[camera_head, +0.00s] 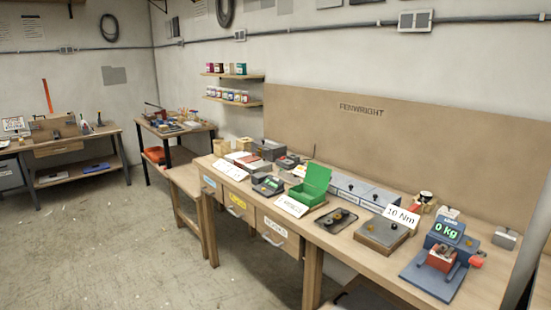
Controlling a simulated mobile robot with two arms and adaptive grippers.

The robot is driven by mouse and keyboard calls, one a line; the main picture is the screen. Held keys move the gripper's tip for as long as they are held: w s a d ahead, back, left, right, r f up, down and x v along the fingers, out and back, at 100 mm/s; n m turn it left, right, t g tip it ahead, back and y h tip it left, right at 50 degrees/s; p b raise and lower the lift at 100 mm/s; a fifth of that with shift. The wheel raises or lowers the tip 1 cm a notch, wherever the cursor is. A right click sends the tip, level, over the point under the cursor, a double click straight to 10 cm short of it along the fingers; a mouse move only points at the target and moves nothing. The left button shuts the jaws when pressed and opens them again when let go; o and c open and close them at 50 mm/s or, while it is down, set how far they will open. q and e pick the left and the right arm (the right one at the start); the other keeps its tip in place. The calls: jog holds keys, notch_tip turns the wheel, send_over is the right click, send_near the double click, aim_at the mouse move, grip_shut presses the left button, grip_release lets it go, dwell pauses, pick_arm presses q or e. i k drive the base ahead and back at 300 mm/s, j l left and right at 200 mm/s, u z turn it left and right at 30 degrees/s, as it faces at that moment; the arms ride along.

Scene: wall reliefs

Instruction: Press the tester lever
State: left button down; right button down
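A blue tester (445,262) stands at the right end of the long wooden workbench (340,247). Its display (446,231) reads "0 kg" in green. A red block (441,258) sits on the front of it. A red end piece (476,262) sticks out at its right side and looks like the lever's grip; the lever's arm is too small to make out. Neither my left nor my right gripper is in view.
Left of the tester are a plate with a "10 Nm" sign (402,215), a dark tray (336,221) and an open green box (311,186). A small grey block (505,239) is at its right. Open floor (110,245) lies left of the bench.

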aim_at(478, 261)
jog(key=z, duration=1.3)
